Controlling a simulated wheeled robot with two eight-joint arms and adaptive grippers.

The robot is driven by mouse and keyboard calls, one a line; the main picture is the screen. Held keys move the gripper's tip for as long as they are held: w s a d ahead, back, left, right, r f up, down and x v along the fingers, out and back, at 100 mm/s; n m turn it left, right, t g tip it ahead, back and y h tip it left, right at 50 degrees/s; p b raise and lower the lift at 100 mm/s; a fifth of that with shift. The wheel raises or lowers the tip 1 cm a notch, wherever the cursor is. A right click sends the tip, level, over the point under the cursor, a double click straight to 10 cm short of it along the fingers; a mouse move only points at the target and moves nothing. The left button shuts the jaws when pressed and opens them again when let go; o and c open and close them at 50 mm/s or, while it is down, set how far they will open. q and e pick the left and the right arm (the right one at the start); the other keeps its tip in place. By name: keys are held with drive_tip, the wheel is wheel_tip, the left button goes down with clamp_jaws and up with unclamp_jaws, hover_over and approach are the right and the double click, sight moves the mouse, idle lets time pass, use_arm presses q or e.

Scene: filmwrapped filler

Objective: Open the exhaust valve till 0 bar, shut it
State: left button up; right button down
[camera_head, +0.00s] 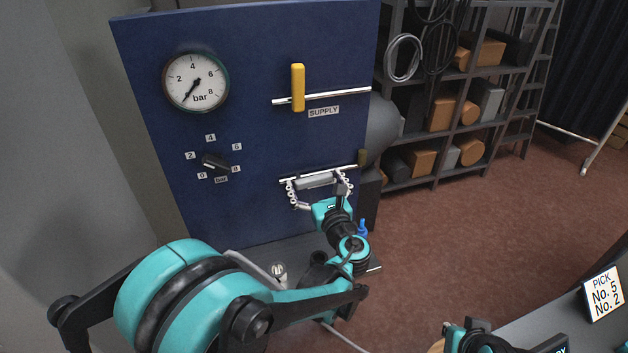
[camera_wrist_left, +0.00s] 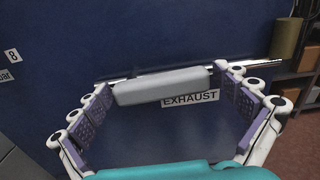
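The exhaust valve has a grey bar handle (camera_head: 316,180) lying nearly level along its chrome pipe, low on the blue panel (camera_head: 260,160). In the left wrist view the handle (camera_wrist_left: 163,86) is above the EXHAUST label (camera_wrist_left: 190,98). My left gripper (camera_head: 321,188) is open, with its fingers on either side of the handle's ends; I cannot tell whether they touch it. The pressure gauge (camera_head: 196,82) at the panel's upper left has its needle pointing to the lower left, near the scale's low end. My right gripper's fingers do not show.
The supply valve's yellow handle (camera_head: 298,87) stands upright across its pipe, above the exhaust valve. A black knob (camera_head: 215,162) with a bar scale is left of it. Shelves (camera_head: 455,135) with boxes stand behind at right. A sign (camera_head: 602,292) is at lower right.

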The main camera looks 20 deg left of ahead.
sight(296, 165)
use_arm(q)
drive_tip(key=c, duration=1.4)
drive_tip(key=shift+o, duration=0.2)
drive_tip(key=shift+r+n, duration=0.1)
drive_tip(key=shift+n, duration=0.2)
drive_tip(key=n, duration=0.2)
drive_tip(key=r+n, duration=0.1)
drive_tip(key=shift+s+a+r+n, duration=0.1)
drive_tip(key=shift+s+a+n, duration=0.05)
drive_tip(key=shift+n, duration=0.25)
drive_tip(key=n, duration=0.3)
drive_tip(key=r+n, duration=0.1)
drive_tip(key=shift+s+a+n+p, duration=0.25)
drive_tip(key=shift+a+n+p, duration=0.05)
drive_tip(key=shift+a, duration=0.05)
drive_tip(key=n, duration=0.3)
drive_tip(key=a+n, duration=0.1)
drive_tip(key=shift+s+r, duration=0.3)
drive_tip(key=shift+s, duration=0.05)
drive_tip(key=shift+s+a+n, duration=0.15)
drive_tip(key=shift+a+n, duration=0.1)
drive_tip(key=shift+n, duration=0.8)
drive_tip(key=shift+s+a+n, duration=0.15)
drive_tip(key=shift+a+n, duration=0.1)
drive_tip(key=shift+n, duration=0.8)
